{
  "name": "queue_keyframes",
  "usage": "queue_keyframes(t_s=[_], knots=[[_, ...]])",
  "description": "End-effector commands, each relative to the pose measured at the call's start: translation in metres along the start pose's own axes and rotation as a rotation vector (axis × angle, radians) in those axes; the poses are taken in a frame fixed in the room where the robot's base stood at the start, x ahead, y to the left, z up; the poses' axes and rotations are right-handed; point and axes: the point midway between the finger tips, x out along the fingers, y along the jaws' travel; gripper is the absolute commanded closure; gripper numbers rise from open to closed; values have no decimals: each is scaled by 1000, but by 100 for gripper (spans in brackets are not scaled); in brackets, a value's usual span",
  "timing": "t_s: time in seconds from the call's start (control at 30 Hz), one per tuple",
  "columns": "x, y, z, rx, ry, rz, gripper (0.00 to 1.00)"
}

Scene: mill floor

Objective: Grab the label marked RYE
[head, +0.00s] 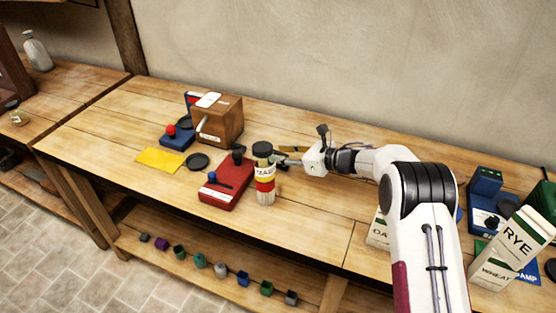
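The word RYE is on a white and green item (513,240) at the right end of the bench, tilted in the picture. A white piece reading WHEAT (492,276) is just below and left of it, and I cannot tell whether they are separate. Another white piece starting with OA (377,233) is partly hidden behind my arm. My gripper (281,160) is at mid-bench, far left of the RYE item, close beside a jar (265,188) with a black lid. The fingers are small and partly hidden, so I cannot tell open from shut, or whether they touch the jar.
A red box (225,188), a wooden box (220,122), a blue device with a red knob (176,138) and a yellow sheet (160,160) are on the left. A blue device (486,205) stands behind the RYE item. Several small cups line the lower shelf (190,240).

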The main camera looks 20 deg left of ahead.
Motion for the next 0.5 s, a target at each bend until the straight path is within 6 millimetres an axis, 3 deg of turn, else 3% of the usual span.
queue_keyframes(t_s=[0.2,0.5], knots=[[14,0,0,-1,0,1,68],[16,0,1,-1,0,0,68]])
